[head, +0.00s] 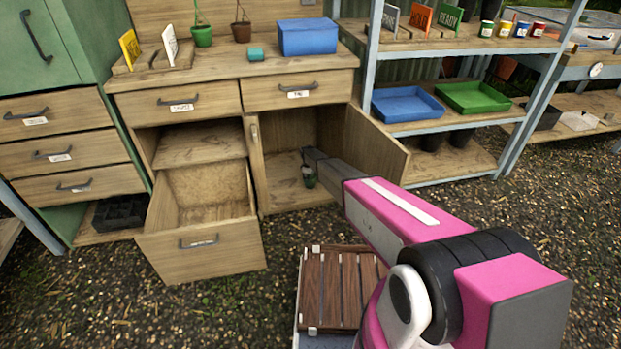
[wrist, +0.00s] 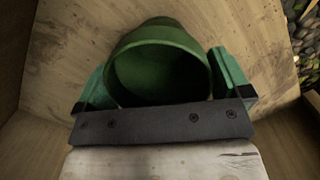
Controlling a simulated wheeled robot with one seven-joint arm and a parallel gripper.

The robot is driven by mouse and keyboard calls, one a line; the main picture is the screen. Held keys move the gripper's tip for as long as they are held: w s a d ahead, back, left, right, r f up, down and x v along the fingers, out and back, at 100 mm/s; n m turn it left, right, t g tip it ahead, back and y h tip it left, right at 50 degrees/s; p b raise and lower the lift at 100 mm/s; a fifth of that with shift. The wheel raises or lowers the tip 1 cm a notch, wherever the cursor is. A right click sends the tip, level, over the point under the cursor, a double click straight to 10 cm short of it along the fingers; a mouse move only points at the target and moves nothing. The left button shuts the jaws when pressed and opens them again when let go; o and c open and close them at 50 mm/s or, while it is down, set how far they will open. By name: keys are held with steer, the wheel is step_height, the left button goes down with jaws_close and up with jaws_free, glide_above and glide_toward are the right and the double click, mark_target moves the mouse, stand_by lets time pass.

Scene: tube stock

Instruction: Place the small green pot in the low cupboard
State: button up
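The small green pot (head: 309,180) is inside the open low cupboard (head: 283,192), near the cupboard floor. My gripper (head: 308,168) reaches in through the doorway with the pot at its tip. In the wrist view the pot (wrist: 160,65) has its dark mouth towards the camera and lies between the two green fingers (wrist: 160,88). Both fingers meet its sides, so the gripper appears shut on it. The pot's base is hidden, and I cannot tell whether it touches the floor. The cupboard door (head: 380,147) stands open to the right.
A deep drawer (head: 205,246) is pulled out just left of the cupboard. A blue-framed shelf (head: 443,127) stands right. A slatted wooden surface (head: 338,285) lies below my arm.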

steer(key=shift+r, duration=0.15)
step_height(320, 180, up, 12)
steer(key=s+d+r+m, duration=0.4)
steer(key=s+d+r, duration=0.4)
steer(key=s, duration=0.9)
steer(key=s+d+r+m+y, duration=0.1)
steer(key=s+d+r+m, duration=0.4)
steer(key=s, duration=1.2)
steer(key=s+d+r+m, duration=0.5)
steer(key=s+d+r, duration=0.7)
steer(key=s+r, duration=0.4)
steer(key=shift+s+d, duration=0.4)
steer(key=shift+s, duration=0.7)
